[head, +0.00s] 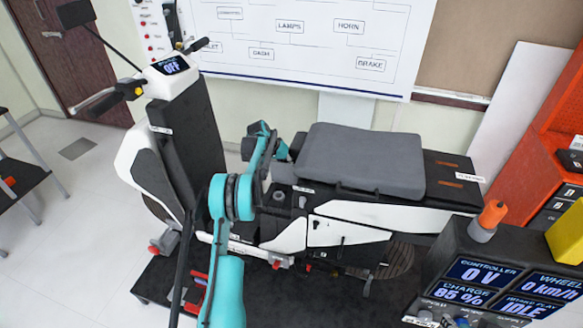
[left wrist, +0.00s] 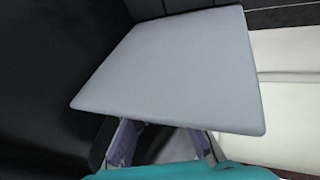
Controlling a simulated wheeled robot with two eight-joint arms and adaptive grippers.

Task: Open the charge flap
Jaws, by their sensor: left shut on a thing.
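In the head view my left gripper (head: 284,152) is at the front end of the grey seat, above the scooter's (head: 345,233) body. The wrist and arm hide much of that spot, so how far the flap is open is hard to tell. My right gripper is not in view.
The dark seat (head: 365,160) lies just right of the gripper. The steering column (head: 190,130) and handlebar stand to the left. A display console (head: 500,270) showing charge 85 % is at the front right. The floor at left is mostly clear.

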